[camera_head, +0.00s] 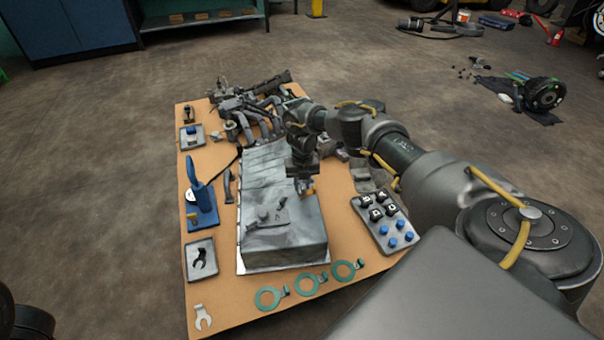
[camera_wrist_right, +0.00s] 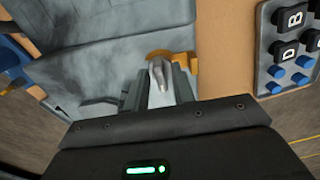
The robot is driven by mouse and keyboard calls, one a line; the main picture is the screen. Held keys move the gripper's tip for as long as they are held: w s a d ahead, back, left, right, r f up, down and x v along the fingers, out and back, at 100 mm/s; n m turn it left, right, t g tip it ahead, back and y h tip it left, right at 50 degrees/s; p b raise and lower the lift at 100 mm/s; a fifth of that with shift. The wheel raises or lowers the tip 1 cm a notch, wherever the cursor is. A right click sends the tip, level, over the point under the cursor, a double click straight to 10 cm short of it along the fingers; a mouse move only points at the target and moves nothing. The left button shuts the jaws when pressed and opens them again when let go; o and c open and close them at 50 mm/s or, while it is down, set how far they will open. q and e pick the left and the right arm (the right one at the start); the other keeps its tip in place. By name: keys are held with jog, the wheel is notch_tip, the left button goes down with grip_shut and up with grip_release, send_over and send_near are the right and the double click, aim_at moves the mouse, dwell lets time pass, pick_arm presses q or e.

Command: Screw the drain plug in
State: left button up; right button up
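My right gripper (camera_head: 303,188) points down at the right edge of the big grey metal housing (camera_head: 262,175) on the board. In the right wrist view its two fingers (camera_wrist_right: 160,88) stand apart, with a small silver rounded piece (camera_wrist_right: 158,70) between their tips. This piece may be the drain plug, but I cannot tell whether the fingers grip it. A brass-yellow part (camera_wrist_right: 182,62) lies just beyond the tips at the housing's side; it also shows beside the gripper in the head view (camera_head: 309,186). No drain hole is clearly visible. My left gripper is not in view.
A grey tray (camera_head: 372,226) with black lettered caps and blue caps lies right of the housing. Several green rings (camera_head: 310,284) lie in front. A blue tool stand (camera_head: 203,200), an open-end wrench (camera_head: 203,316) and a small tray (camera_head: 191,262) lie left. Metal parts crowd the back.

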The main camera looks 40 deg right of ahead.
aim_at(302, 185)
jog(key=shift+r+p, duration=1.8)
jog(key=shift+r, duration=0.45)
jog(key=shift+o, duration=0.4)
jog(key=shift+f, duration=0.1)
jog(key=o, duration=0.5)
notch_tip(302, 185, up, 11)
jog(key=p, duration=0.4)
jog(key=shift+f, duration=0.1)
